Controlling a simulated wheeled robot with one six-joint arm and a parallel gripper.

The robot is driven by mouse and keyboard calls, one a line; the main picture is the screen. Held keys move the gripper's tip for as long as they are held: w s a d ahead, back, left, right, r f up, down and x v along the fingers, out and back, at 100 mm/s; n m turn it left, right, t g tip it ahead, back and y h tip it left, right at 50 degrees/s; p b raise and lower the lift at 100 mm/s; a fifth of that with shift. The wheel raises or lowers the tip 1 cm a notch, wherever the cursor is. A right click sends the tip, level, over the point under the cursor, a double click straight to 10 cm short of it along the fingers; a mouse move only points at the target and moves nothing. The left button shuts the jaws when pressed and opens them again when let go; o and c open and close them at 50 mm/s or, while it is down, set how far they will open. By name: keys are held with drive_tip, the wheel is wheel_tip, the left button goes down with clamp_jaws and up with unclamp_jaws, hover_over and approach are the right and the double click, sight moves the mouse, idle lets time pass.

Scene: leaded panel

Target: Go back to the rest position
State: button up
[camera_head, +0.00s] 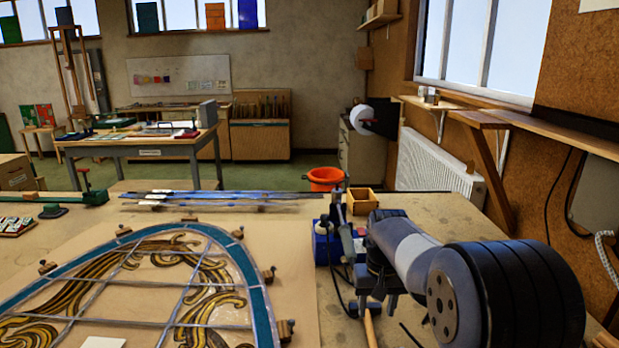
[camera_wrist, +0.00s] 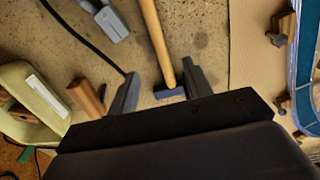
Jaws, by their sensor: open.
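My gripper (camera_head: 376,303) is open over the bench at the right of the leaded panel (camera_head: 262,305) in the head view. In the wrist view, my gripper (camera_wrist: 160,88) has its two fingers apart. A hammer with a wooden handle (camera_wrist: 155,38) and a small dark head (camera_wrist: 168,92) shows between and beyond them. It appears to lie on the bench, and I cannot tell any contact. Part of the handle also shows in the head view (camera_head: 370,328). The panel's blue border (camera_wrist: 306,65) shows at the right of the wrist view.
A blue soldering unit (camera_head: 324,248) with a black cable stands beside my gripper. A wooden box (camera_head: 362,202) sits behind it. Wooden blocks (camera_head: 268,275) edge the panel. A pale green object (camera_wrist: 30,95) lies left in the wrist view. A radiator (camera_head: 435,165) is on the right wall.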

sight(372, 336)
wheel_tip(372, 336, down, 8)
drive_tip(key=shift+w+f, duration=0.15)
drive_tip(key=shift+f, duration=0.1)
drive_tip(key=shift+w+r+p, duration=0.1)
drive_tip(key=shift+r+p, duration=0.15)
drive_tip(key=shift+p, duration=0.45)
drive_tip(key=shift+r+p, duration=1.05)
drive_tip(key=shift+r, duration=0.65)
drive_tip(key=shift+f, duration=0.1)
